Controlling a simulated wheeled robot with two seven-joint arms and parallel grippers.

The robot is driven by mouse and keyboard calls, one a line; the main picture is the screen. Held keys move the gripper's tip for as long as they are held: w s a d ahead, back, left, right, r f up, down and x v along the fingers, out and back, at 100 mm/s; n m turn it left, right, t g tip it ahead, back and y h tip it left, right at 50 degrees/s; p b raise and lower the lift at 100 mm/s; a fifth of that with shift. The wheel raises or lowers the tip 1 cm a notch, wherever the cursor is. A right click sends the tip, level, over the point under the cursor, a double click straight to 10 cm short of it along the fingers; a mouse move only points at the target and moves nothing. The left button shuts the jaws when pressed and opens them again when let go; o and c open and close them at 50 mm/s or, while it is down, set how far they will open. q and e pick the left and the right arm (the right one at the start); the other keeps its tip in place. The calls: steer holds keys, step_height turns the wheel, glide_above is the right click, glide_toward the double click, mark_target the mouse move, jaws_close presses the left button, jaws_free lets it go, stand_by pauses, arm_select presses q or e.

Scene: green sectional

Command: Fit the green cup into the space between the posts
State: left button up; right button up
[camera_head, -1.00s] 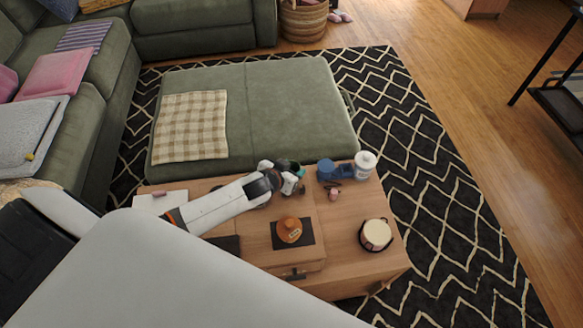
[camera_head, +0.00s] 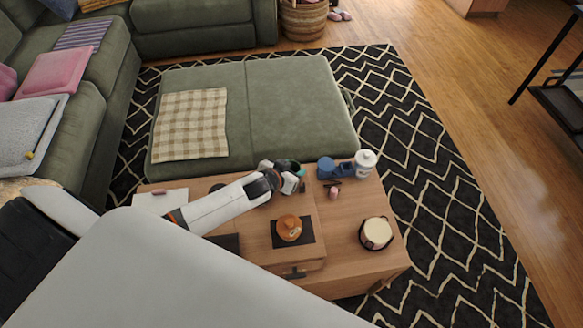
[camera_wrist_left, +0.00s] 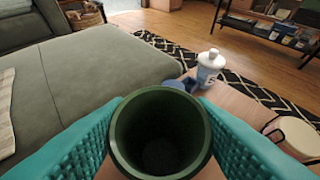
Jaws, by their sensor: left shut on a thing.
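The green cup (camera_wrist_left: 160,135) fills the lower middle of the left wrist view, its open mouth toward the camera and its inside dark and empty. The teal finger pads of my left gripper (camera_wrist_left: 160,112) press on it from both sides. In the head view my left gripper (camera_head: 289,180) is over the far edge of the wooden table (camera_head: 350,268), next to the ottoman, with a bit of the dark green cup (camera_head: 294,168) showing. Whether the cup touches the table is hidden. I cannot make out the posts clearly. My right gripper is not in view.
A blue object (camera_head: 327,166) and a white bottle (camera_head: 365,163) stand just right of the gripper. A small pink item (camera_head: 334,193), an orange pot (camera_head: 289,228) on a dark mat and a cream-topped round container (camera_head: 376,233) are nearer. The green ottoman (camera_head: 290,105) lies behind.

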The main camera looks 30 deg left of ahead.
arm_select(q)
steer(key=shift+f, duration=0.3)
steer(key=o, duration=1)
steer(key=shift+o, duration=0.2)
steer(key=shift+r, duration=0.15)
step_height(320, 180, up, 8)
steer(key=p, duration=0.8)
steer(key=shift+s+f, duration=0.1)
steer(key=shift+f, duration=0.1)
